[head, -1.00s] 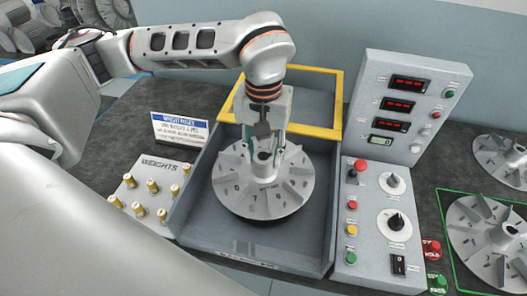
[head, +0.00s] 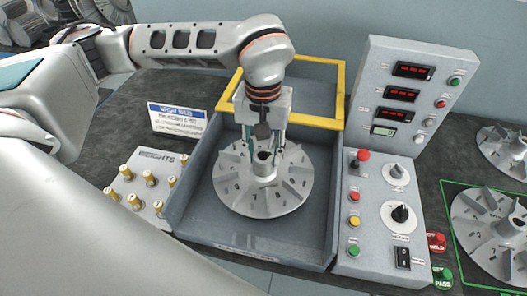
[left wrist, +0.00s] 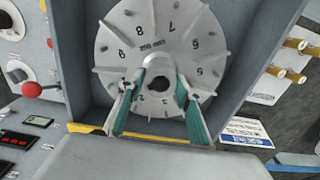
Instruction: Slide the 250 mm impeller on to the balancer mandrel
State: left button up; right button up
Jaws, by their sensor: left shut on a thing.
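The grey bladed impeller (head: 238,192) lies roughly level inside the grey balancer tray (head: 290,246). In the left wrist view its numbered face (left wrist: 125,45) seems to read 250 mm. My left gripper (head: 265,158) reaches down from above and is shut on the central hub. In the left wrist view its two green-lined fingers (left wrist: 158,100) sit on either side of the hub and its dark bore. The mandrel cannot be made out; the impeller and fingers cover the middle of the tray. My right gripper is not in view.
A yellow frame (head: 343,95) stands behind the tray. A control panel (head: 372,236) with knobs and displays stands close on the right, a weights block (head: 133,163) with brass pegs on the left. A sign (head: 178,120) stands behind it. Another impeller (head: 487,235) lies inside a green outline.

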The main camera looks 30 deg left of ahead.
pick_arm(q)
jog(key=shift+f+b, duration=0.35)
jog(key=shift+f, duration=0.1)
jog(key=shift+f+b, duration=1.3)
jog(key=shift+f, duration=0.7)
dwell(1.0)
jog(key=o, duration=1.2)
notch_tip(320, 180, up, 12)
dwell(0.3)
